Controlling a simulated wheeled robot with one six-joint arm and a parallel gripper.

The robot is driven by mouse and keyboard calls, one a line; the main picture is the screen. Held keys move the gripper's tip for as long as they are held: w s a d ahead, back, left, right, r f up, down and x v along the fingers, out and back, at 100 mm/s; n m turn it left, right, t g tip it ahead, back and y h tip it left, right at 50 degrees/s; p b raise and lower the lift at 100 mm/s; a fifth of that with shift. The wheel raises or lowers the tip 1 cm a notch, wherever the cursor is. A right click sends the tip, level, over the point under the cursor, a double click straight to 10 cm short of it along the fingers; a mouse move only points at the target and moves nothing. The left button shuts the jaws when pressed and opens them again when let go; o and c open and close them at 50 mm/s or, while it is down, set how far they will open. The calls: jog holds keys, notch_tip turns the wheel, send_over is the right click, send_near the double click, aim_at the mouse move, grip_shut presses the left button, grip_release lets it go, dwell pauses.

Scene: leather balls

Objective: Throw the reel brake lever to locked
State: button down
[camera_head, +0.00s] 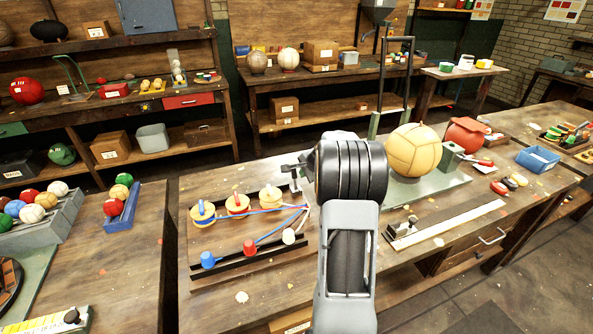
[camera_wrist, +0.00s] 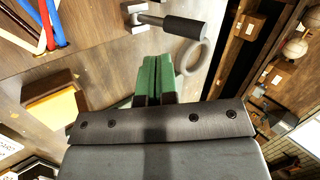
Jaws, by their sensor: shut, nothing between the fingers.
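A lever with a black cylindrical grip (camera_wrist: 186,26) and a pale metal base (camera_wrist: 138,18) shows at the top of the wrist view. I take it to be the reel brake lever; I cannot read its setting or any marks. In the wrist view my gripper (camera_wrist: 155,62), with green fingers, is shut and empty, below the lever and apart from it. A pale grey ring (camera_wrist: 195,58) is just right of the fingertips. In the head view the reel rack (camera_head: 240,236) carries blue, red and yellow-topped reels with cords. My arm hides my gripper there.
A tan ball (camera_head: 413,150) on a green base and a red ball (camera_head: 465,136) stand right of my arm. A metal ruler (camera_head: 462,224) lies in front, and a blue tray (camera_head: 537,159) is farther right. Bare wood shows at the bench's front left.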

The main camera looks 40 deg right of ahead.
aim_at(295, 173)
jog(key=shift+w+f+p, duration=0.25)
jog(key=shift+w+f, duration=0.05)
jog(key=shift+w, duration=0.4)
jog(key=shift+w+f+p, duration=0.25)
jog(key=shift+w+f, duration=0.05)
jog(key=shift+w, duration=0.45)
jog(key=shift+w+f+p, duration=0.25)
jog(key=shift+w+f, duration=0.05)
jog(key=shift+w, duration=0.4)
